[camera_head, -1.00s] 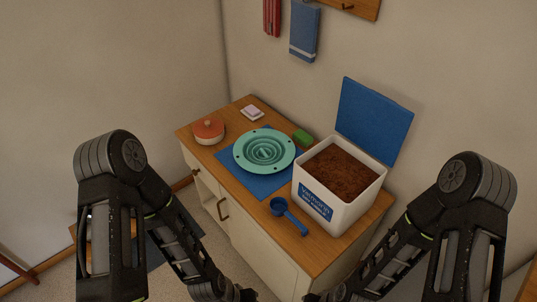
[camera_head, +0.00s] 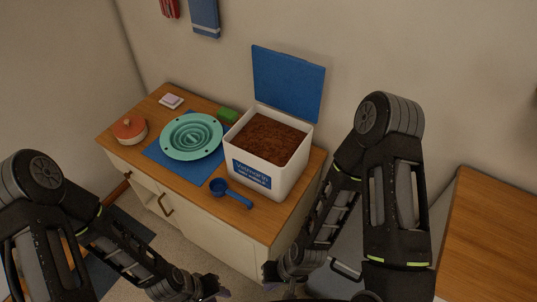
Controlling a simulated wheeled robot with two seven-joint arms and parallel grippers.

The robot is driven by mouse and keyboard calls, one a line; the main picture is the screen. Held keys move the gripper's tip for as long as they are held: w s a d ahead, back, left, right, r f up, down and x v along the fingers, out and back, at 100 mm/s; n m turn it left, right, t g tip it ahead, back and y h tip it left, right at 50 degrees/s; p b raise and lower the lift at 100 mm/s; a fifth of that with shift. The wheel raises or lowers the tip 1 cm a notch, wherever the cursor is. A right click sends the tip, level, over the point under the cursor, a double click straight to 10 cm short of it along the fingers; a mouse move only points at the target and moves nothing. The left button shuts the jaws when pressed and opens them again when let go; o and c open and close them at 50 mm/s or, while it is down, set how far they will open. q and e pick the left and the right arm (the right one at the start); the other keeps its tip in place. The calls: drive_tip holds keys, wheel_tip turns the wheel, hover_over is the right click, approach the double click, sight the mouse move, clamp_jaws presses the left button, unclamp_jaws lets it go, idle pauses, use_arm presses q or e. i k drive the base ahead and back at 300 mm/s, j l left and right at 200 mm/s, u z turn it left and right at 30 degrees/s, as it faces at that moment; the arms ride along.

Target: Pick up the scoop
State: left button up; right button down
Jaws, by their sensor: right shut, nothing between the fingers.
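A blue scoop (camera_head: 230,192) lies on the wooden top of a cabinet, in front of a white food bin (camera_head: 268,178). Its round cup is at the left and its handle points right towards the front edge. The bin holds brown kibble (camera_head: 267,139) and its blue lid (camera_head: 288,82) stands open behind. My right gripper (camera_head: 270,272) is low in the picture, in front of the cabinet and apart from the scoop; it is shut and empty. My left gripper (camera_head: 212,288) is at the bottom edge, also apart from the scoop; its fingers are too dark and small to read.
A teal slow-feeder bowl (camera_head: 192,136) sits on a blue mat (camera_head: 157,153). A green block (camera_head: 228,115), a red-lidded pot (camera_head: 130,130) and a pale pad (camera_head: 171,101) stand around it. Another wooden surface (camera_head: 485,235) is at the right.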

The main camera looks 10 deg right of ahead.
sight(218, 186)
drive_tip(key=k+j+z, duration=0.2)
drive_tip(key=z, duration=0.2)
drive_tip(key=k+j+z, duration=0.15)
drive_tip(key=z, duration=0.2)
drive_tip(key=k+z, duration=0.55)
drive_tip(key=z, duration=0.2)
drive_tip(key=i, duration=0.5)
